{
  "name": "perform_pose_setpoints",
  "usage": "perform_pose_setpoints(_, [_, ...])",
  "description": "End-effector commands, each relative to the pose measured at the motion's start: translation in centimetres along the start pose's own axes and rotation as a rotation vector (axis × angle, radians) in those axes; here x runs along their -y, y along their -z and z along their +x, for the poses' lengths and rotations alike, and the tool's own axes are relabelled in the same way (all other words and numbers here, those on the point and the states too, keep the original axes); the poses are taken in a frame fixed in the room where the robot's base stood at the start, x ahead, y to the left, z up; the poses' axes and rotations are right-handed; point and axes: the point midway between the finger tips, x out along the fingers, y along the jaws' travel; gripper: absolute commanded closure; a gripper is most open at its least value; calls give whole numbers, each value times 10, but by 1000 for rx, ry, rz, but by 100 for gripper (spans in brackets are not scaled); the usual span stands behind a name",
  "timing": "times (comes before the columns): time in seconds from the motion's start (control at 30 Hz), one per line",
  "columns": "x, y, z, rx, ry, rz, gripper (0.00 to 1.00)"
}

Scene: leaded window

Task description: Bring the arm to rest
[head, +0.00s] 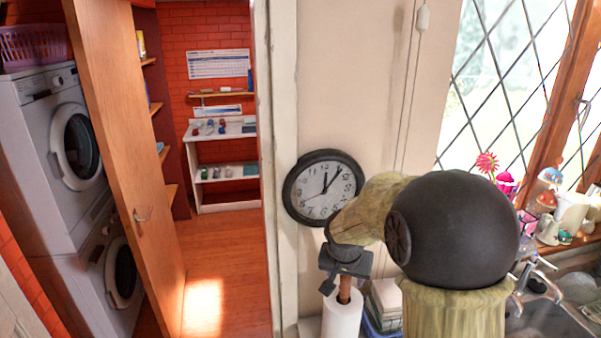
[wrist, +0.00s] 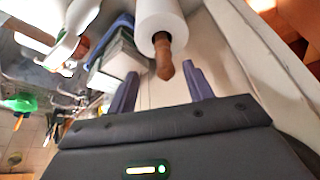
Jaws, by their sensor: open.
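My gripper (head: 340,281) hangs at the end of my bent arm, just above the paper towel roll in the head view. In the wrist view my gripper (wrist: 162,88) shows two dark fingers spread apart, with nothing held between them. The wooden post (wrist: 164,60) of the roll points up close to the fingertips. I cannot tell its exact distance from them. My dark round elbow joint and pale arm links cover part of the counter in the head view.
The white paper towel roll (head: 342,318) stands below my gripper. A round clock (head: 323,187) hangs on the wall behind. The sink tap (head: 535,280) and windowsill ornaments (head: 548,200) are at right. An open wooden door (head: 125,150) and clear floor (head: 222,260) are at left.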

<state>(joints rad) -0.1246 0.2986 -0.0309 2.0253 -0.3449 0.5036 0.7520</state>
Motion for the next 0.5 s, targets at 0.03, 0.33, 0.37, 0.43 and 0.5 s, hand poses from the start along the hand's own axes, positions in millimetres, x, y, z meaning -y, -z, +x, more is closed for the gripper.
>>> perform_pose_setpoints(0.03, [-6,-12,5,12,5,-15,49])
perform_pose_setpoints(0.33, [-50,-117,26,104,68,-213,49])
perform_pose_setpoints(0.37, [-55,-128,28,111,75,-233,49])
perform_pose_setpoints(0.43, [-64,-153,31,126,90,-277,49])
perform_pose_setpoints(0.5, [-71,-173,33,135,103,-314,49])
